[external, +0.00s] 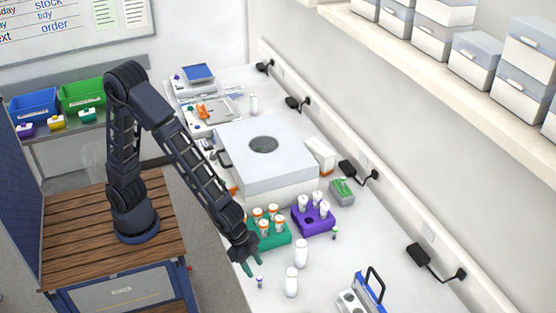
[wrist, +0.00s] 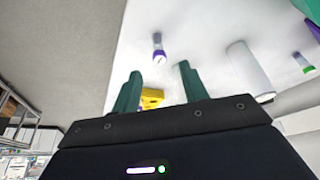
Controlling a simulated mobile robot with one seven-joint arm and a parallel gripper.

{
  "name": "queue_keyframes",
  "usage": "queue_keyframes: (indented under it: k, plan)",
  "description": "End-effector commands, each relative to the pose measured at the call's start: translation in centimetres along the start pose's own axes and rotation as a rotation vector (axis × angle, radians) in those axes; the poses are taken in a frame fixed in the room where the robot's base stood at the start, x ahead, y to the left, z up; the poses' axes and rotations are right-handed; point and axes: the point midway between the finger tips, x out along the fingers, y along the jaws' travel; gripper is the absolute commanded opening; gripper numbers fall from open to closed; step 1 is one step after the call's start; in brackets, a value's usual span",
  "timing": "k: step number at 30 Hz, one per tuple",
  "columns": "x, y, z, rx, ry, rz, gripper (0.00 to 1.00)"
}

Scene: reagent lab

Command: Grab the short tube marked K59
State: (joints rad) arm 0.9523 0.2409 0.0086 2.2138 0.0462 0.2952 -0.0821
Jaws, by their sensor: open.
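A small short tube with a purple cap (external: 260,281) stands near the front edge of the white bench, just past my gripper (external: 251,263). In the wrist view the purple-capped tube (wrist: 158,46) shows ahead of my gripper (wrist: 159,70), roughly in line with the gap between its green fingers. The fingers are apart with nothing between them. Another small tube with a green cap (external: 335,233) stands by the purple rack; it also shows at the right in the wrist view (wrist: 304,62). No K59 marking is readable on either tube.
White bottles (external: 291,282) and (external: 301,253) stand right of my gripper. A green rack (external: 276,241) and a purple rack (external: 313,223) hold capped tubes behind it. A blue-handled carrier (external: 366,291) is at the front right. The bench edge runs close on the left.

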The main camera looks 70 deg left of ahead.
Motion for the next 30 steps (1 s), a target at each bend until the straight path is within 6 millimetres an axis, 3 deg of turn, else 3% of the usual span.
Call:
queue_keyframes:
  k: [6,14,24,30]
  plan:
    - [2.1,-0.1,0.0,-0.002,-0.001,0.000,0.44]
    - [3.1,-0.1,0.1,-0.002,0.000,-0.001,0.44]
    - [7.0,0.1,0.5,0.000,-0.001,-0.001,0.44]
    - [7.6,0.0,0.5,-0.001,0.000,-0.001,0.44]
